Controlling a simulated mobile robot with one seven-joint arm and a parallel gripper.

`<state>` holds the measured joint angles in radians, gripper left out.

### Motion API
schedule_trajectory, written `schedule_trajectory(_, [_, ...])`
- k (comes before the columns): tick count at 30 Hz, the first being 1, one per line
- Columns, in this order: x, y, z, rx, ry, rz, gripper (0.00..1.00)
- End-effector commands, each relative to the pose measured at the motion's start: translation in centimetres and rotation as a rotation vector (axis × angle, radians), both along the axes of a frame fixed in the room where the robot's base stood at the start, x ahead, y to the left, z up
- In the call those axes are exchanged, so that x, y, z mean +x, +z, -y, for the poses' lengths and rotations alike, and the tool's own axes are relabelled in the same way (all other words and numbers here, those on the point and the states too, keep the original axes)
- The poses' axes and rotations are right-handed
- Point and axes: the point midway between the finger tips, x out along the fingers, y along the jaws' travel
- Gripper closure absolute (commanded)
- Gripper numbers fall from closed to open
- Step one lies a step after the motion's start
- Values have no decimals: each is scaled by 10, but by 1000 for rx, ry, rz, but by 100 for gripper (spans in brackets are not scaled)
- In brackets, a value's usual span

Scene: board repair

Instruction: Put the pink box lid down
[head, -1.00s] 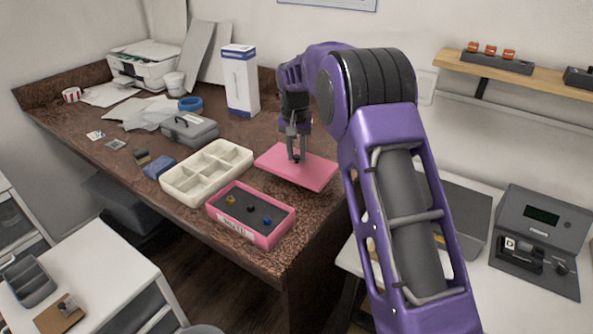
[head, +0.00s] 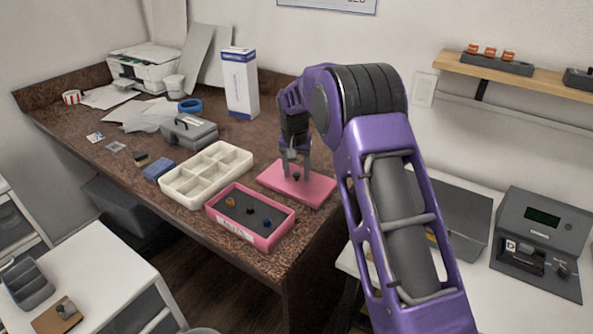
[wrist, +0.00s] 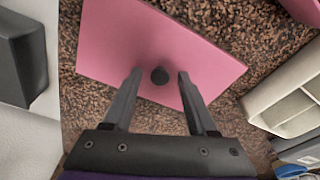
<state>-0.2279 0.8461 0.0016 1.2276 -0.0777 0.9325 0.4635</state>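The pink box lid (head: 313,190) lies flat on the brown speckled counter, near its right edge. Its small black knob (wrist: 160,76) stands near the middle of the lid. My gripper (head: 297,177) is just above the lid, and its fingers are spread on either side of the knob with gaps. It is open and empty, as the wrist view (wrist: 156,77) also shows. The open pink box (head: 290,227) stands in front of the lid, apart from it, with a yellow, a black and a blue small part inside.
A cream compartment tray (head: 193,200) stands left of the lid, beside the pink box. A grey case (head: 190,132), a blue block (head: 157,169) and a white-and-blue carton (head: 240,85) are farther off. A white table (head: 470,280) with grey equipment is at the right.

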Motion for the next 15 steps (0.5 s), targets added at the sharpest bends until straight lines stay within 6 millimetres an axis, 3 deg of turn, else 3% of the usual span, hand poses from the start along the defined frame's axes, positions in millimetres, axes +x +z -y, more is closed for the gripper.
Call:
schedule_trajectory(8, [0,2,0,0,0,1,42])
schedule_trajectory(11, [0,9,0,1,0,2,42])
schedule_trajectory(15, [-3,33,-1,1,0,4,42])
